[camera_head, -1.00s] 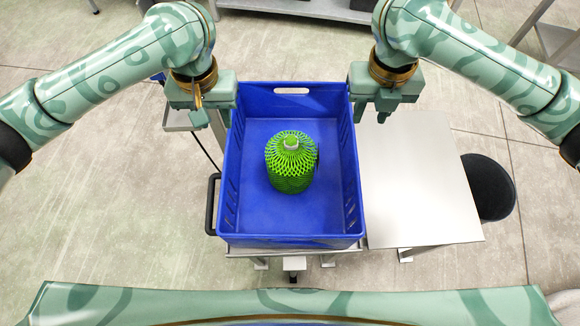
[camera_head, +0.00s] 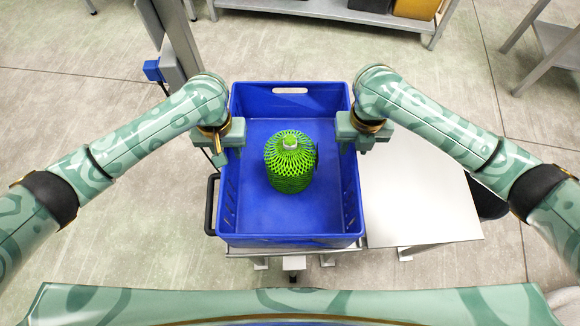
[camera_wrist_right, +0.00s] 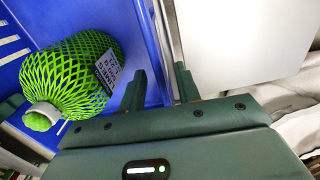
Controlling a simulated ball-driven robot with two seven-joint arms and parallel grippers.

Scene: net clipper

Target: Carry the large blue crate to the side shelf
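The large blue crate (camera_head: 290,225) stands on a metal cart, open side up. A green net-covered bundle (camera_head: 290,165) with a pale top sits inside it. My left gripper (camera_head: 228,155) is over the crate's left wall, with its fingers apart on either side of the rim. My right gripper (camera_head: 354,148) is over the right wall. In the right wrist view its open fingers (camera_wrist_right: 160,88) straddle the crate's wall (camera_wrist_right: 158,45), one inside and one outside. The light side shelf (camera_head: 420,190) lies directly right of the crate.
A black handle (camera_head: 211,205) sticks out left of the crate. A grey post (camera_head: 172,40) with a blue part stands behind left. A low rack (camera_head: 330,12) with bins is at the back, and a metal table (camera_head: 555,45) at the far right. The shelf's top is bare.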

